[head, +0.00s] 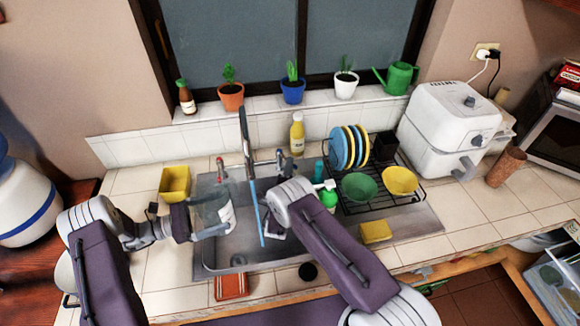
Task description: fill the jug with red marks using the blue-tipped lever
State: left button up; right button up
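A see-through jug (212,211) with a pale side hangs over the left part of the sink; red marks cannot be made out at this size. My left gripper (187,220) is shut on the jug's left side. The tall metal faucet (244,125) rises behind the sink. A thin light-blue streak (259,215), which looks like running water, drops from it to the right of the jug. A red-tipped lever (220,163) stands left of the faucet. A metal lever (281,157) stands right of it, its tip colour unclear. My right gripper (274,228) is over the sink, its fingers mostly hidden by its wrist.
A dish rack (420,203) with plates and bowls stands right of the sink (212,261). A green bottle (328,197) is close to my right wrist. A yellow container (175,184) stands left, a yellow sponge (376,232) right. Potted plants line the sill.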

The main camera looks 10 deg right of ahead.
jog(key=shift+w+d, duration=0.2)
jog(key=shift+w, duration=0.35)
grip_shut()
dwell(1.0)
